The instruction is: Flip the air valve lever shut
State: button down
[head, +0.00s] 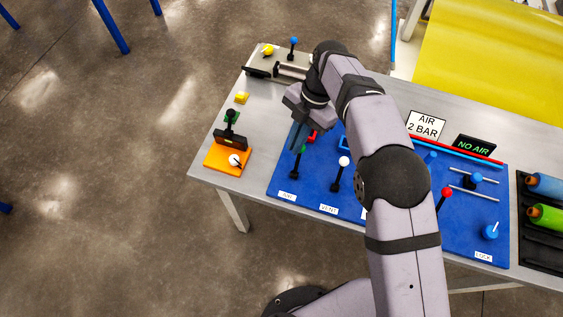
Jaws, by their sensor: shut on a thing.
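The air valve lever (296,165) stands at the left end of the blue panel (310,192), above a small white label that seems to read AIR. Its dark stem leans slightly right toward a green knob. My gripper (300,146) points down over the panel, shut on the top of this lever. The fingers and wrist hide most of the knob. A white-knobbed lever (344,162) stands just right of it, above the label VENT.
A red-knobbed lever (446,194) and blue knobs stand on the panel's right part. Signs read AIR 2 BAR (426,125) and NO AIR (473,146). An orange plate (216,159) with a black block lies left of the panel. My arm hides the panel's middle.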

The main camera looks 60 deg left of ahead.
jog(key=shift+w+a+f, duration=0.25)
jog(key=shift+w+f, duration=0.15)
jog(key=shift+w, duration=0.3)
jog(key=shift+r, duration=0.15)
jog(key=shift+w+a+r, duration=0.1)
jog(key=shift+r, duration=0.15)
jog(key=v, duration=0.1)
jog(key=b+v, duration=0.1)
jog(key=v, duration=0.3)
jog(key=shift+s+r+b, duration=0.3)
jog(key=shift+s+b, duration=0.05)
jog(key=shift+s+r, duration=0.1)
jog(key=shift+r, duration=0.3)
jog(key=shift+d+r, duration=0.2)
jog(key=shift+r, duration=0.15)
